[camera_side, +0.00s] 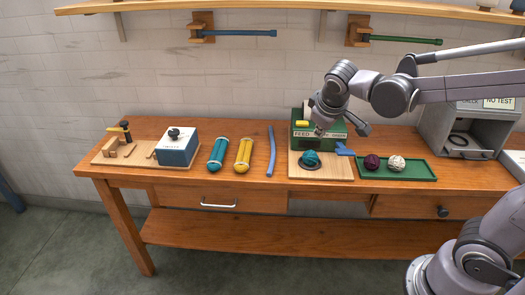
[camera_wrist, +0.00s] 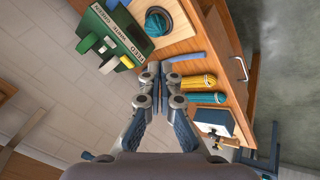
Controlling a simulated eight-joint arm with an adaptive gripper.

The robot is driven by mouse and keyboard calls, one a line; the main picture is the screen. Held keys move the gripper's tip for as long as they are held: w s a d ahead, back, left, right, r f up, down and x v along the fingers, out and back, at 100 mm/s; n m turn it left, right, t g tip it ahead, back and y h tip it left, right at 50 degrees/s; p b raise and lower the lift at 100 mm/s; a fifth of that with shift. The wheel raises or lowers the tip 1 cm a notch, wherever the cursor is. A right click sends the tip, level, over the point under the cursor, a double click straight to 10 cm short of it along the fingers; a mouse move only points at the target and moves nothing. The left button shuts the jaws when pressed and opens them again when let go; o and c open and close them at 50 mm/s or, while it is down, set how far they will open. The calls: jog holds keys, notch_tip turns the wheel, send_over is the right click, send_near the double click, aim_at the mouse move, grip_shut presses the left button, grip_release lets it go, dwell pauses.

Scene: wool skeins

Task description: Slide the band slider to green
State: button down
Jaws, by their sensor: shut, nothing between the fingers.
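A green feed box (camera_side: 303,143) stands at the back of the bench, lettered FEED along its front edge. The wrist view shows the box (camera_wrist: 128,30) with FEED, WHITE and GREEN lettering and yellow, green and pale blocks (camera_wrist: 88,42) at its upper side. I cannot tell for sure which piece is the band slider, or its setting. A yellow piece (camera_side: 301,123) shows near the box's left end in the side view. My gripper (camera_wrist: 161,69) is shut and empty, close to the box's FEED end in the wrist view. In the side view my wrist hides part of the box.
A teal ball sits in a dark ring on a wooden board (camera_side: 342,172) before the box. A green tray (camera_side: 425,173) with two balls lies right. Left are a blue rod (camera_side: 270,152), yellow skein (camera_side: 243,154), teal skein (camera_side: 218,155) and a blue-white box (camera_side: 178,148).

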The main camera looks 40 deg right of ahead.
jog(key=w+d+f+g+h, duration=0.1)
jog(key=w+d+f+h, duration=0.15)
jog(key=w, duration=0.35)
jog(key=w+d+f+g+h, duration=0.1)
jog(key=w+h, duration=0.3)
jog(key=w, duration=0.2)
jog(key=w+d+f+g+h, duration=0.1)
jog(key=w+d+h, duration=0.15)
jog(key=w, duration=0.35)
jog(key=m+g+h, duration=0.2)
jog(key=h, duration=0.2)
send_near(312, 129)
jog(key=shift+w+a+r, duration=1.3)
jog(key=shift+w+r, duration=0.1)
jog(key=shift+r, duration=0.15)
jog(key=d, duration=1)
jog(key=shift+d, duration=0.1)
jog(key=shift+s+d, duration=0.8)
jog(key=shift+s, duration=0.05)
jog(key=shift+s+d, duration=0.55)
